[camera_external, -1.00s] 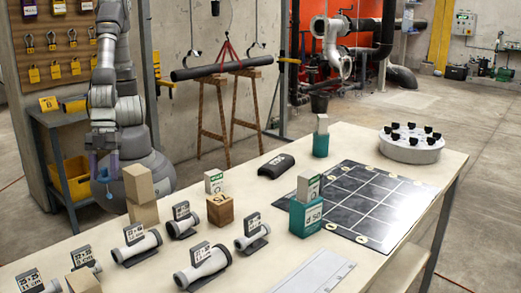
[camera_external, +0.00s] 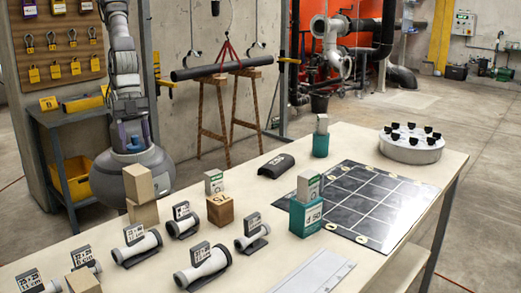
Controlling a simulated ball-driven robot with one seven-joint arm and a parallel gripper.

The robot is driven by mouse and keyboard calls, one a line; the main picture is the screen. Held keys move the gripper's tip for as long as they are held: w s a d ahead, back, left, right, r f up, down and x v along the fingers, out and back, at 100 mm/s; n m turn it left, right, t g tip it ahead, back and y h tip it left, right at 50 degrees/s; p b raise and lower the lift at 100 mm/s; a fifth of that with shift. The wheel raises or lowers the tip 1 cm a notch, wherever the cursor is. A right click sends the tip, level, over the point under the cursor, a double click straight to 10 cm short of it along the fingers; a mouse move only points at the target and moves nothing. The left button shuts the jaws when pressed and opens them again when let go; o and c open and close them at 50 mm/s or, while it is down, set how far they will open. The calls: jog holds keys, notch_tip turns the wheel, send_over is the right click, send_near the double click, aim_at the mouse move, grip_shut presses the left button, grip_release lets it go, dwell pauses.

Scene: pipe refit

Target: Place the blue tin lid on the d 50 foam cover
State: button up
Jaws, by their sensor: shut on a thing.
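My gripper (camera_external: 133,147) is small in the view at the left, at the lower end of my upright arm and behind the wooden blocks. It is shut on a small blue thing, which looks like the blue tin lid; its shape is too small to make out. A black half-round shell (camera_external: 276,166), which looks like a foam cover, lies on the table's back half with a pale mark too small to read. A teal block (camera_external: 307,216) nearer the front bears a "d 50" label. My gripper is well left of both, apart from them.
Stacked wooden blocks (camera_external: 140,185) stand at the table's left edge, near my gripper. Several grey pipe pieces with signs, such as one (camera_external: 203,268), fill the front left. A black gridded mat (camera_external: 375,200) and a round grey stand (camera_external: 411,148) are on the right.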

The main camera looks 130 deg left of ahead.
jog(key=w+a+n+y+p, duration=0.15)
jog(key=a+n, duration=0.25)
jog(key=a, duration=0.5)
jog(key=w+a+n+y+p, duration=0.1)
jog(key=w+a+n+p, duration=0.2)
jog(key=a, duration=0.7)
jog(key=s+a+n+y+p, duration=0.15)
jog(key=s+a+n, duration=0.25)
jog(key=a, duration=0.6)
jog(key=s+a+n+y+p, duration=0.1)
jog(key=s+a+n+p, duration=0.15)
jog(key=a, duration=0.65)
notch_tip(320, 180, down, 5)
jog(key=g, duration=0.1)
jog(key=shift+n, duration=0.25)
jog(key=w+a+f+b, duration=0.1)
jog(key=w+a, duration=0.2)
jog(key=w, duration=0.1)
jog(key=w+a+f+b, duration=0.2)
jog(key=w+a, duration=0.2)
jog(key=w+a+f+b, duration=0.2)
jog(key=w+a, duration=0.1)
jog(key=w, duration=0.1)
jog(key=shift+a+f, duration=0.2)
jog(key=shift+f, duration=0.05)
jog(key=shift+r, duration=0.15)
jog(key=o, duration=1)
